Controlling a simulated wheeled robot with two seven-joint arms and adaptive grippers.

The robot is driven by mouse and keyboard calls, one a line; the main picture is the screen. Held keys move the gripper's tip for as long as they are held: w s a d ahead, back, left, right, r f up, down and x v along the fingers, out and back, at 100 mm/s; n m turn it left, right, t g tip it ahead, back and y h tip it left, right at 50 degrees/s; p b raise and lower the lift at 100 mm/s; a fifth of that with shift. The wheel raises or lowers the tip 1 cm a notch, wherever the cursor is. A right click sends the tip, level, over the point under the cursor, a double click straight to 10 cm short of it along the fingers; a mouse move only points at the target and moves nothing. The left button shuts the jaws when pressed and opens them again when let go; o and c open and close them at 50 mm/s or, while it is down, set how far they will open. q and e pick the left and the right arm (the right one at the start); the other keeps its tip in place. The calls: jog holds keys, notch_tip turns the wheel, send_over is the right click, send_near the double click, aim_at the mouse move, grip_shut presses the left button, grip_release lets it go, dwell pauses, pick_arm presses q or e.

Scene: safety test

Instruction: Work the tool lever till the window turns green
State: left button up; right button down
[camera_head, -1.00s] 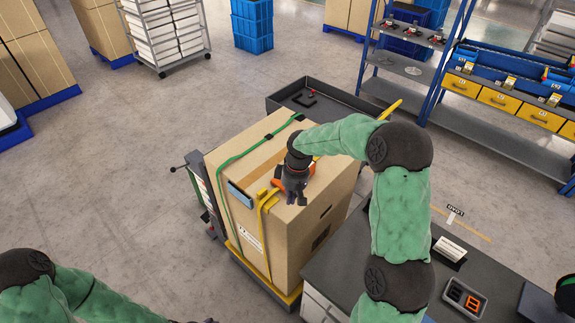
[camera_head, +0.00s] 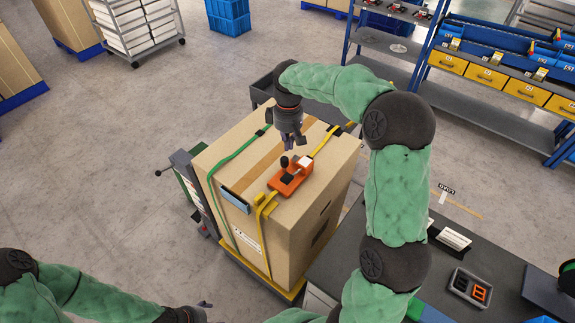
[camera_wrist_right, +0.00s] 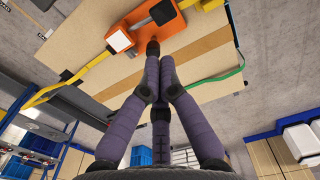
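The orange strapping tool (camera_head: 290,178) sits on the yellow strap on top of the large cardboard box (camera_head: 300,225). It has a black lever (camera_wrist_right: 163,12) and a pale, red-edged square (camera_wrist_right: 120,40) that may be its window; no green shows on it. My right gripper (camera_head: 292,145) points down above the tool's far side, apart from it in the head view. Its fingers (camera_wrist_right: 160,75) come together with nothing visible between them; they partly cover the tool's edge in the wrist view. My left gripper (camera_head: 203,306) shows only partly at the bottom edge.
A green strap (camera_head: 235,157) crosses the box to the left, beside a blue-grey piece (camera_head: 236,201) on the edge. A dark workbench (camera_head: 400,265) with small trays stands right. Behind are a dark cart (camera_head: 262,92) and a shelf rack (camera_head: 455,95).

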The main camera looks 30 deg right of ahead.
aim_at(284, 181)
notch_tip(284, 181, down, 14)
jog(key=shift+p, duration=1.1)
jog(key=f+h+b, duration=0.1)
jog(key=b, duration=0.2)
jog(key=a+f+h+b, duration=0.1)
jog(key=b, duration=0.1)
jog(key=f+t+b, duration=0.1)
jog(key=b, duration=0.2)
jog(key=shift+s+a+h+b, duration=0.3)
jog(key=shift+s+a+h, duration=0.05)
jog(key=shift+h, duration=0.05)
jog(key=shift+a+f+b, duration=0.1)
jog(key=shift+f+b, duration=0.2)
jog(key=shift+b, duration=0.3)
jog(key=shift+s+a+f+b, duration=0.15)
jog(key=shift+a+f+b, duration=0.1)
jog(key=shift+f+b, duration=0.55)
jog(key=shift+s, duration=0.1)
